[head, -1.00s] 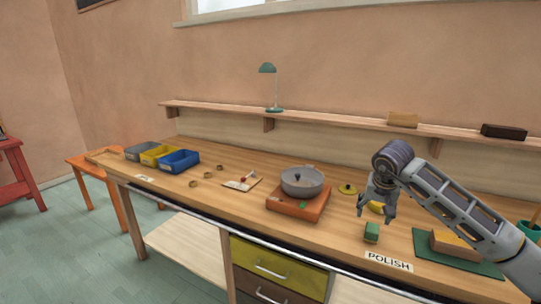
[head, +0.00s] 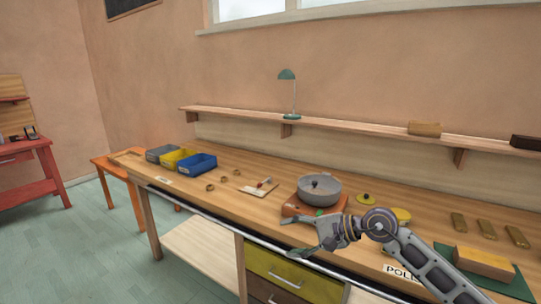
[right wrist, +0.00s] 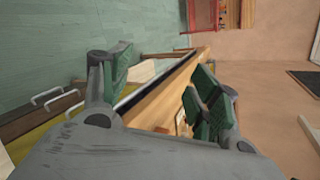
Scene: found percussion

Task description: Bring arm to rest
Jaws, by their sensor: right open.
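My right arm reaches in from the lower right in the head view. Its gripper (head: 295,238) points left, just in front of the orange-brown base (head: 292,208) under the grey pot (head: 320,190). The gripper is open, with nothing between its fingers. In the right wrist view, the green-padded fingers (right wrist: 158,95) stand wide apart, with the workbench edge behind them. The gripper partly hides the base and the bench's front edge. The green block seen earlier is not visible now. My left gripper is in neither view.
The wooden workbench (head: 240,207) holds blue (head: 196,163), yellow (head: 174,159) and grey bins at its left end. A wooden block (head: 484,262) sits on a green mat at right. The yellow drawer (head: 272,268) is below.

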